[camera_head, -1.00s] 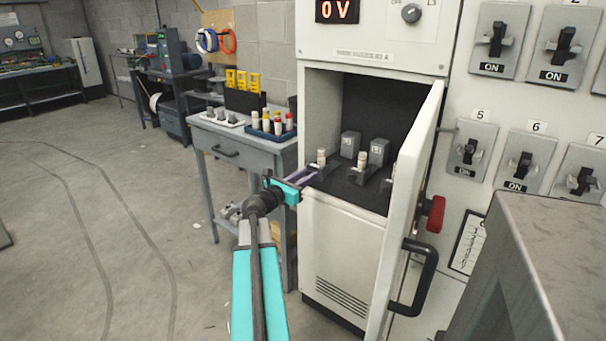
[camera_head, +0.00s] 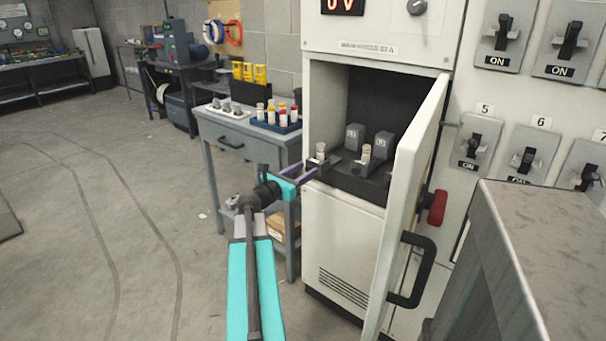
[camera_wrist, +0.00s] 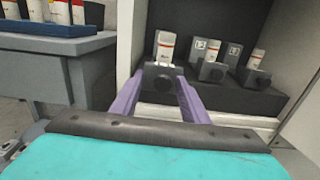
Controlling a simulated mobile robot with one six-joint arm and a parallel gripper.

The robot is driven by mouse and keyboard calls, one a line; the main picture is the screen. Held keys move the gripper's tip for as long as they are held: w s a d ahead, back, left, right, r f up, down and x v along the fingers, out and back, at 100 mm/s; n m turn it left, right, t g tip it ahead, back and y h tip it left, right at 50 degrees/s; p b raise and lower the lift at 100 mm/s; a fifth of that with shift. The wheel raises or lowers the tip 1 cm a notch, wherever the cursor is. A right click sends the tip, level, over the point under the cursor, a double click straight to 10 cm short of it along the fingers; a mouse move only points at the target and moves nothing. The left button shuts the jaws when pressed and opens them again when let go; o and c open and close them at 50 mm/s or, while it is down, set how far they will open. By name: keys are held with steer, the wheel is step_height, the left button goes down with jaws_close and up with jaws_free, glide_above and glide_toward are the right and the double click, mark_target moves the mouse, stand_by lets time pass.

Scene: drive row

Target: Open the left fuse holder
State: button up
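The left fuse holder (camera_wrist: 161,82) is a dark block with a front knob inside the open cabinet. A white fuse with a red mark (camera_wrist: 165,48) stands upright in it. The holder also shows in the head view (camera_head: 321,162). My gripper (camera_wrist: 160,88) has purple fingers pointing into the cabinet, one on each side of the left holder's knob. The fingers are apart, and I cannot see them pressing on the knob. In the head view my gripper (camera_head: 317,172) is at the cabinet's front opening, and its fingertips partly merge with the holder.
Other dark holders (camera_wrist: 257,79) stand to the right, with grey blocks (camera_head: 355,137) behind. The cabinet door (camera_head: 407,200) is swung open on the right. A grey workbench (camera_head: 248,140) with a blue fuse tray (camera_head: 276,127) stands left of the cabinet. Floor at left is clear.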

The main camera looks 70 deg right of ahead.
steer(key=shift+a, duration=0.15)
steer(key=shift+a, duration=0.45)
steer(key=v, duration=1.2)
steer(key=shift+w+a+p, duration=0.2)
steer(key=shift+w+p, duration=0.15)
steer(key=shift+w, duration=0.05)
